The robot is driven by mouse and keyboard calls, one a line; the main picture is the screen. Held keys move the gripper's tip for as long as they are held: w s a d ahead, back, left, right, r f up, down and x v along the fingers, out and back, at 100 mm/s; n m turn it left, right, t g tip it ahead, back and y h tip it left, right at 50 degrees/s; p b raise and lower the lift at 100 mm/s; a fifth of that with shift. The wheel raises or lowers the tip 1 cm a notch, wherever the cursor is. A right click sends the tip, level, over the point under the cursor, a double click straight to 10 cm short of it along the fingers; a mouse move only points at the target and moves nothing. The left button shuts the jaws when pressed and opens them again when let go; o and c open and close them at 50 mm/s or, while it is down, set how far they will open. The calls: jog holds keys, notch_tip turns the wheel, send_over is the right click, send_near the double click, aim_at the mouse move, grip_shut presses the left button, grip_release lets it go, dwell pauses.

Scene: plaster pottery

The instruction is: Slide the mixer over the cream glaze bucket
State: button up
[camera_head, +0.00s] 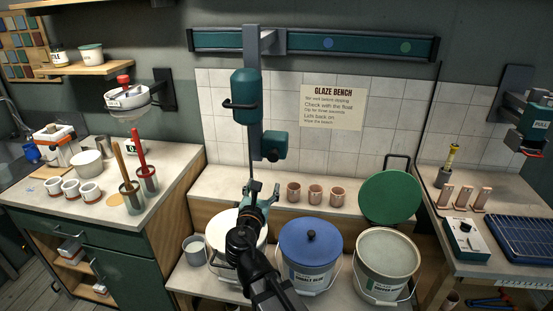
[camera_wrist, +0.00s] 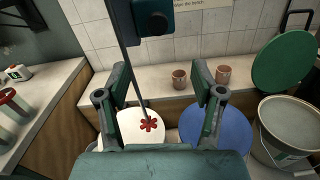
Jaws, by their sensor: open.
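The teal mixer (camera_head: 245,95) hangs from a carriage on the wall rail (camera_head: 365,45), left of the rail's blue and green dots. A dark side handle (camera_head: 238,104) sits on its body. Its thin shaft (camera_wrist: 133,75) ends in a red impeller (camera_wrist: 149,124), which appears over the white-topped left bucket (camera_wrist: 113,128). That bucket (camera_head: 218,228) looks cream and is partly hidden by my arm; its label is unseen. My gripper (camera_head: 262,190) is open, below the mixer body. In the wrist view the shaft shows between its spread fingers; I cannot tell the depth between them.
A blue-lidded bucket (camera_head: 311,242) and an open grey-green bucket (camera_head: 386,262) stand to the right. A green lid (camera_head: 390,197) leans behind. Several clay cups (camera_head: 315,194) line the ledge. Tools in pots (camera_head: 131,197) stand on the left counter.

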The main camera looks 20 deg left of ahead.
aim_at(273, 159)
jog(key=shift+n, duration=0.6)
jog(key=w+a+p, duration=0.1)
jog(key=w, duration=0.4)
jog(key=w+a+p, duration=0.1)
jog(key=w+p, duration=0.1)
jog(key=w, duration=0.4)
jog(key=w+a+p, duration=0.1)
jog(key=w, duration=0.5)
jog(key=shift+a, duration=0.1)
grip_shut()
